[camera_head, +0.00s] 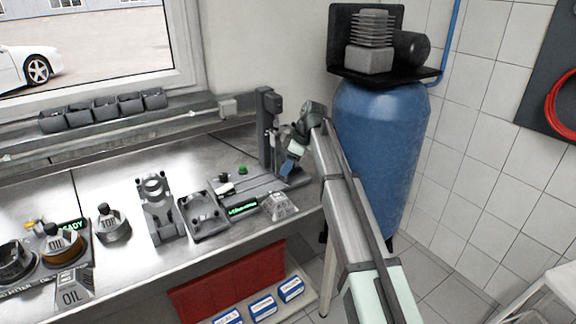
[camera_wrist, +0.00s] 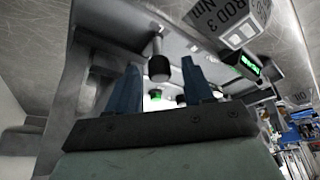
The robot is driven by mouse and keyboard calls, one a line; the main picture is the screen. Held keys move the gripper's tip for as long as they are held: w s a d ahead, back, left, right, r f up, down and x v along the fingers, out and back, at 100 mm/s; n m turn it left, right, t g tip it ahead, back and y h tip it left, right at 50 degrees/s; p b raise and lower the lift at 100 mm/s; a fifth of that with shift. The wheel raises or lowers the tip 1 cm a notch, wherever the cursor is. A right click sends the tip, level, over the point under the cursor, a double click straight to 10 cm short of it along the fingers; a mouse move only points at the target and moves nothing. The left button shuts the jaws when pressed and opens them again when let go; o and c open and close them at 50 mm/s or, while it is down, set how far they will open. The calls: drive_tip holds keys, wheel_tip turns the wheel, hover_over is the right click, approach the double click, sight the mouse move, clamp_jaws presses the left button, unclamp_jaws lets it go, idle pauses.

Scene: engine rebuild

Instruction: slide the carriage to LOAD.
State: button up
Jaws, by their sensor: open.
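The press station stands at the bench's right end, with a dark upright column (camera_head: 266,125) and a flat grey railed base (camera_head: 250,187). My gripper (camera_head: 291,160) is just right of the column, low over the base. In the wrist view my gripper's two blue fingers (camera_wrist: 160,66) are apart. A black knob on a short metal post (camera_wrist: 158,68) shows between them; I cannot tell whether it touches a finger. It appears to belong to the carriage, whose body is largely hidden by my gripper in the head view. No LOAD mark is readable.
A green button (camera_head: 243,170) sits on the station, and a lit green display (camera_head: 243,209) is at its front. A ROD sign (camera_head: 281,206) stands right of it. Grey fixtures (camera_head: 203,217) lie to the left. A blue tank (camera_head: 378,150) stands close behind my arm.

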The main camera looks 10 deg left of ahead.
drive_tip(key=shift+c, duration=0.4)
clamp_jaws()
idle(0.4)
